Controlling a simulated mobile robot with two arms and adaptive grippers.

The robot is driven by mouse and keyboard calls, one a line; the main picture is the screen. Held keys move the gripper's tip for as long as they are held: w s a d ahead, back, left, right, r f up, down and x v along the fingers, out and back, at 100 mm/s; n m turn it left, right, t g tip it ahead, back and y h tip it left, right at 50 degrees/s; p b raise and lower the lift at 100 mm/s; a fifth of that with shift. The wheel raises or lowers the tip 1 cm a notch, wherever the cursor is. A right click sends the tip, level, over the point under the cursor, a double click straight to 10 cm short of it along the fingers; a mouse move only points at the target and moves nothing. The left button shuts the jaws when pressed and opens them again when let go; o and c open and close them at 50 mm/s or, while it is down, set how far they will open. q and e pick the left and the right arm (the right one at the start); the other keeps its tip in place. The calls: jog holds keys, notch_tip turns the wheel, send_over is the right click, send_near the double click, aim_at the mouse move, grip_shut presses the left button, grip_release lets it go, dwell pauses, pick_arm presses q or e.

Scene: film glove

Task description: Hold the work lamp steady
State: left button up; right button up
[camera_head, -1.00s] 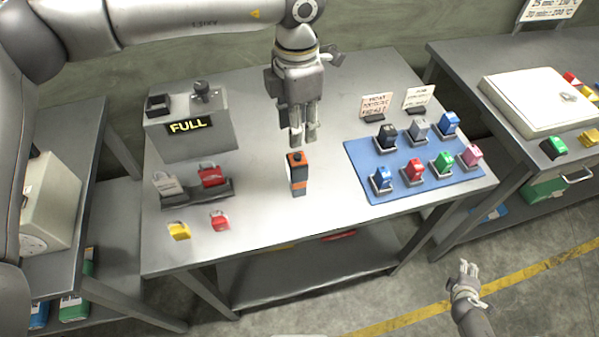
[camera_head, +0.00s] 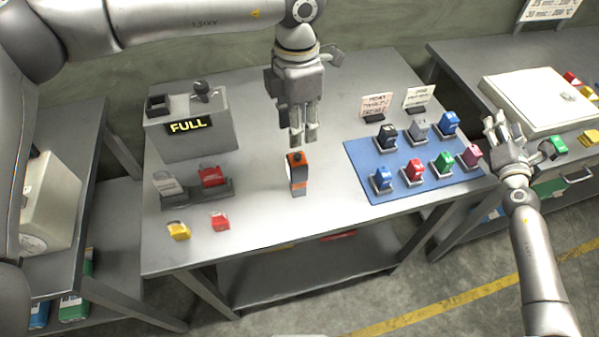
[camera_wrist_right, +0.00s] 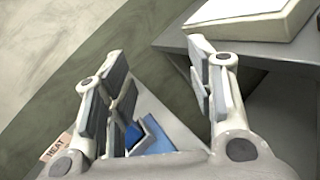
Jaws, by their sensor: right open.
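The likely work lamp is a small orange and dark upright block (camera_head: 298,174) with a black knob on top, standing mid-table. My left gripper (camera_head: 303,140) points down just above and behind it. The fingertips appear close to its top, with a narrow gap between the fingers. Whether they touch it or how far they are parted is unclear. My right gripper (camera_head: 503,128) is raised near the table's right corner, fingers spread and empty. It also shows open in the right wrist view (camera_wrist_right: 160,80), where the lamp is not visible.
A blue mat (camera_head: 400,190) holds several coloured blocks. A grey box (camera_head: 190,140) reading FULL stands left, with red and yellow items before it. Small signs (camera_head: 376,104) stand behind the mat. A white case (camera_head: 540,100) lies on the right bench.

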aim_at(302, 182)
jog(key=w+a+r+n+y, duration=0.2)
jog(key=a+r+n+y, duration=0.1)
jog(key=a, duration=0.3)
jog(key=w+a+r+n+y, duration=0.2)
jog(key=w+a+n+y, duration=0.1)
jog(key=a, duration=0.2)
jog(key=a+f+n+g+y, duration=0.1)
jog(key=a+n+g+y, duration=0.2)
jog(key=a+n+y, duration=0.7)
jog(key=s+a+f+n+g, duration=0.2)
jog(key=s+a+n+g, duration=0.1)
jog(key=a, duration=0.4)
jog(key=s+a+f+n+g, duration=0.2)
jog(key=s+a+n+g, duration=0.1)
jog(key=s+a+g, duration=0.3)
jog(key=s+a+f+n+g, duration=0.1)
jog(key=s+a+n+g, duration=0.2)
jog(key=s+a+g, duration=0.2)
jog(key=shift+s+a+f+n+y, duration=0.2)
jog(key=shift+s+a, duration=0.45)
jog(key=shift+a, duration=0.25)
jog(key=shift+s+a+f+n+y, duration=0.1)
jog(key=shift+s+a+f+n, duration=0.1)
jog(key=shift+s+a, duration=0.55)
jog(key=x, duration=0.9)
jog(key=shift+a+f, duration=0.1)
jog(key=shift+a, duration=0.3)
